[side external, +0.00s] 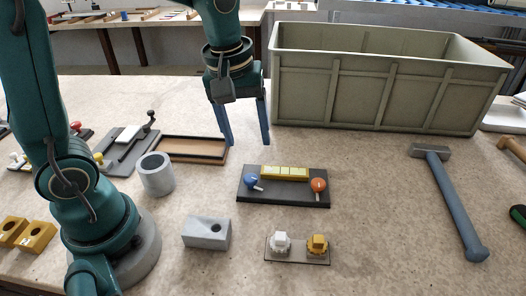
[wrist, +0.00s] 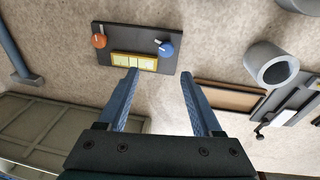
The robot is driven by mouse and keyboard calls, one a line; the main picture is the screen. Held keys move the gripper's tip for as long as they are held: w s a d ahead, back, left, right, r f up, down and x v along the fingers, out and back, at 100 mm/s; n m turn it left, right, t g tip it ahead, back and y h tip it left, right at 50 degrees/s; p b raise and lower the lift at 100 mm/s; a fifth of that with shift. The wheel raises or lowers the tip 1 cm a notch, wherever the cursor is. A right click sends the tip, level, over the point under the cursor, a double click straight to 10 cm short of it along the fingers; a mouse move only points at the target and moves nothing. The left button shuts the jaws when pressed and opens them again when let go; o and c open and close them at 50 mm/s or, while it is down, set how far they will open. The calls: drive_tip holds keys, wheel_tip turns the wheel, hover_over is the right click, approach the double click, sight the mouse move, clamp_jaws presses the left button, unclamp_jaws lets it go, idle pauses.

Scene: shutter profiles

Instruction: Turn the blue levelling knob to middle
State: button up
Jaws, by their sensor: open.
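The blue levelling knob (side external: 251,181) sits at the left end of a dark panel (side external: 283,199), with a white pointer on it. In the side view the pointer points to the lower right. The blue knob also shows in the wrist view (wrist: 165,49), at the right of the panel. An orange knob (side external: 319,185) is at the panel's other end, and a yellow labelled strip (side external: 285,173) lies between them. My gripper (side external: 246,140) is open and empty, above the table behind the panel. In the wrist view its fingers (wrist: 162,80) point towards the panel, apart from the knob.
A large grey-green crate (side external: 385,85) stands behind at the right. A hammer (side external: 452,200) lies right of the panel. A grey block (side external: 207,232) and a small plate with white and yellow knobs (side external: 299,259) are in front. A grey ring (side external: 157,174) and brown tray (side external: 190,150) are left.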

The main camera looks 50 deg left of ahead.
drive_tip(key=g, duration=0.2)
hover_over(251, 177)
wheel_tip(251, 177, down, 4)
drive_tip(key=shift+f, duration=3.05)
clamp_jaws()
